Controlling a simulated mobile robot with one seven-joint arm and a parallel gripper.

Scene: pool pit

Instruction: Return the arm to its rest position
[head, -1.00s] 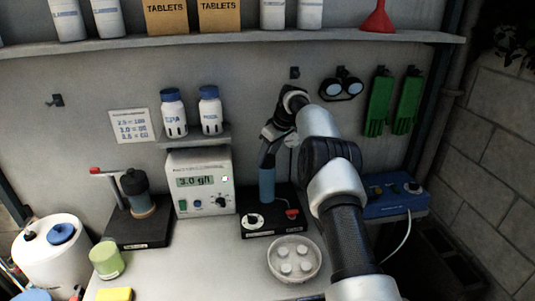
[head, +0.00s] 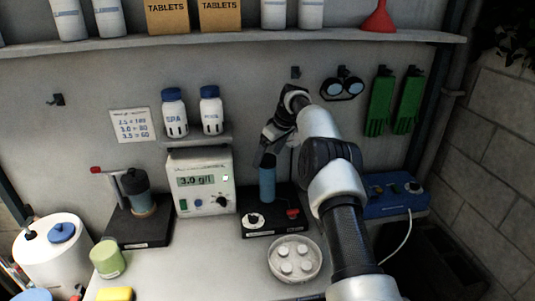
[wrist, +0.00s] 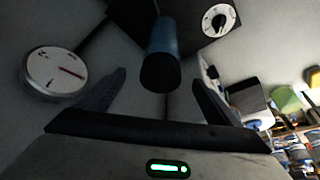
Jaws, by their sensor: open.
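My arm reaches from the lower right over the bench, and my gripper (head: 267,158) is near the back wall, just above a blue cylinder (head: 267,182). The cylinder stands on a black device (head: 272,222) with a white dial and a red knob. In the wrist view my gripper (wrist: 160,85) has its two fingers apart, with the blue cylinder (wrist: 161,45) beyond and between them. Nothing is held. Whether a finger touches the cylinder cannot be told.
A dish of white tablets (head: 295,260) sits in front of the black device. A meter reading 3.0 (head: 203,183) stands to its left, under a small shelf with two bottles (head: 192,112). A blue box (head: 392,196) is to the right. A long shelf (head: 230,43) runs above.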

